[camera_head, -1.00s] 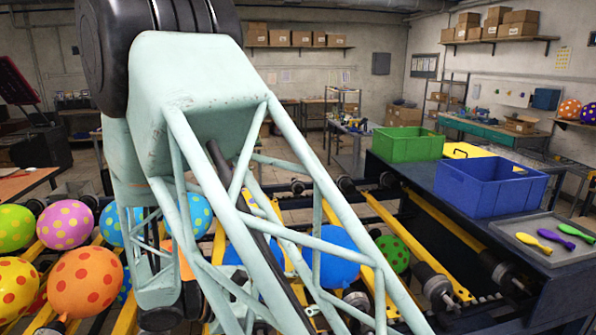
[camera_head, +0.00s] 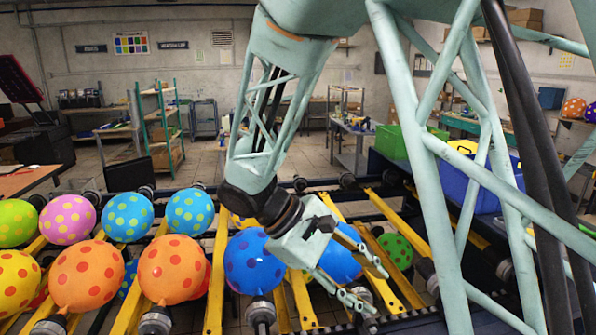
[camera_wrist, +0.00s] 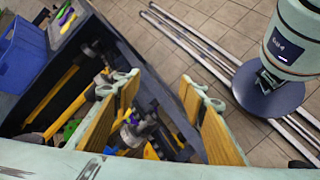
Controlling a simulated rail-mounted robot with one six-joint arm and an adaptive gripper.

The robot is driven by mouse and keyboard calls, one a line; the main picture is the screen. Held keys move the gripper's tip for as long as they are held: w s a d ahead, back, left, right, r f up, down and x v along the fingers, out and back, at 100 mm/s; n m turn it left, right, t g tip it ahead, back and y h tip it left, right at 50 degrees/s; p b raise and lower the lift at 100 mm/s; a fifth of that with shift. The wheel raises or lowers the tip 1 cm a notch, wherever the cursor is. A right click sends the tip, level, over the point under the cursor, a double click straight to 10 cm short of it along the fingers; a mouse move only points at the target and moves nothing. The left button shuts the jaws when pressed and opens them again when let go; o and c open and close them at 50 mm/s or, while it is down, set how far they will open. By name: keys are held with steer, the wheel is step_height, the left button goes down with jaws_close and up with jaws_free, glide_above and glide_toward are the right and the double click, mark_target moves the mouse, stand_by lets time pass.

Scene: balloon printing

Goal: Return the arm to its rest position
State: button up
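My pale green arm crosses the right half of the head view and bends down over the yellow-railed balloon rack (camera_head: 215,270). My gripper (camera_head: 376,290) points down and right, beside the blue balloons with dots (camera_head: 252,262). In the wrist view my gripper (camera_wrist: 160,88) has its two wood-coloured fingers spread apart, with nothing held between them. Dark rollers and yellow rails lie beyond the fingers there. The arm hides part of the rack and the work table on the right.
Orange (camera_head: 174,269), pink and yellow dotted balloons stand on the rack's left. A green crate (camera_head: 390,140) and a blue crate (camera_head: 452,185) stand on the dark table. The wrist view shows the blue crate (camera_wrist: 22,60), a balloon tray (camera_wrist: 66,18) and bare floor.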

steer(key=s+d+r+m+y+b, duration=0.2)
steer(key=s+d+r+m+y, duration=0.15)
steer(key=s, duration=0.25)
steer(key=s+d+r+m+y+b, duration=0.1)
steer(key=s+d+r+m+y, duration=0.1)
steer(key=s+r+m+y, duration=0.3)
steer(key=s+d+f+m+t+b, duration=0.1)
steer(key=s+t+b, duration=0.2)
steer(key=s, duration=1.2)
steer(key=shift+s+f+t+y, duration=0.15)
steer(key=shift+s+t+y, duration=0.15)
steer(key=shift+t, duration=0.3)
steer(key=shift+w, duration=0.1)
stand_by(1.1)
